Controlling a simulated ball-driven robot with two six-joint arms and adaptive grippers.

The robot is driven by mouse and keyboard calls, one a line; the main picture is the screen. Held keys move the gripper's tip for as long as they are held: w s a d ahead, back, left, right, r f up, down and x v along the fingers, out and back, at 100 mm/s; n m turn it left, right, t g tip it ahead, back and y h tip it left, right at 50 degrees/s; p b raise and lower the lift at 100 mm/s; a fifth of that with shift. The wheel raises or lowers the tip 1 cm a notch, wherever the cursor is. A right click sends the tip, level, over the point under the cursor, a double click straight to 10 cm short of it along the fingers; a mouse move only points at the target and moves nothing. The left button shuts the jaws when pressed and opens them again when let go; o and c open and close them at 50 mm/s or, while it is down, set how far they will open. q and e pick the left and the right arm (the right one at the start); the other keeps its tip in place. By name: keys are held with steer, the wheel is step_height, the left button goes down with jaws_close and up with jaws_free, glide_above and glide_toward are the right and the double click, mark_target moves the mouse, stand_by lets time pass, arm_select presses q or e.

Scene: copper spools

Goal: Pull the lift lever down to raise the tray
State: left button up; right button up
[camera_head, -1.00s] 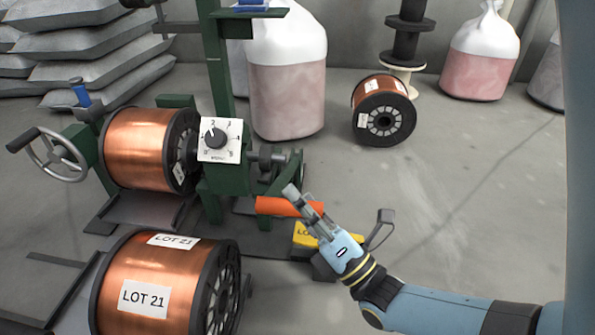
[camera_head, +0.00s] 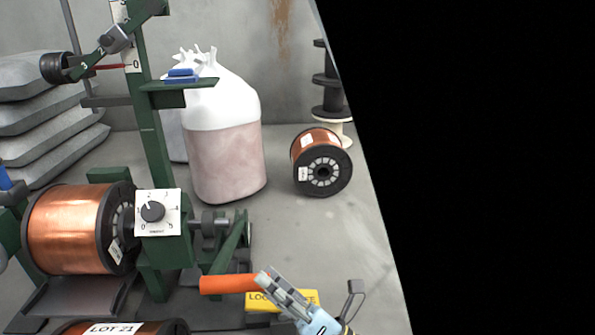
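The orange lift lever (camera_head: 226,285) sticks out roughly level at the right of the green machine. My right gripper (camera_head: 262,277) is at the lever's right end. Its grey fingers overlap that end, and I cannot tell whether they are closed around it. The dark tray (camera_head: 75,298) lies low under the copper spool (camera_head: 68,230) mounted on the machine. My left gripper is out of view.
A yellow lockout box (camera_head: 283,300) is behind my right gripper. A spool marked LOT 21 (camera_head: 120,328) is cut off at the bottom edge. Another copper spool (camera_head: 323,165) and a large sack (camera_head: 226,158) stand behind. The right part of the view is black.

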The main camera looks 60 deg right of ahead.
steer(key=s+d+f, duration=0.2)
steer(key=s+f, duration=0.1)
steer(key=f, duration=0.1)
steer(key=shift+s+d+f, duration=0.25)
steer(key=shift+s, duration=0.15)
stand_by(0.8)
